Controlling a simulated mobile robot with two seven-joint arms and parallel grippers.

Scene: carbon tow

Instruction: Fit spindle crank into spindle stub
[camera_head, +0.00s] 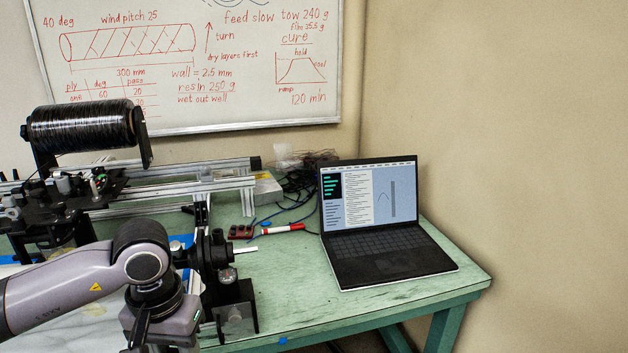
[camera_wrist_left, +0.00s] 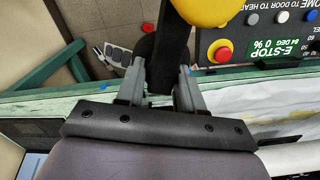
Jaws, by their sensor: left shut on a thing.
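The spindle crank shows in the left wrist view as a black bar (camera_wrist_left: 173,45) with a yellow knob (camera_wrist_left: 205,9) at the top edge. My left gripper (camera_wrist_left: 160,84) is shut on the black bar, with a finger on each side. In the head view my left wrist (camera_head: 163,312) is low at the left, in front of the table; its fingertips and the crank cannot be made out there. The spindle stub (camera_head: 244,250) looks like the short pale rod pointing right from a black bearing stand (camera_head: 228,285). The stub is bare, up and right of my wrist. My right gripper is not in view.
A winding machine with a black tow spool (camera_head: 82,127) fills the left. A laptop (camera_head: 385,225) stands open on the green table (camera_head: 300,310). The wrist view shows a control panel with a red stop button (camera_wrist_left: 220,52).

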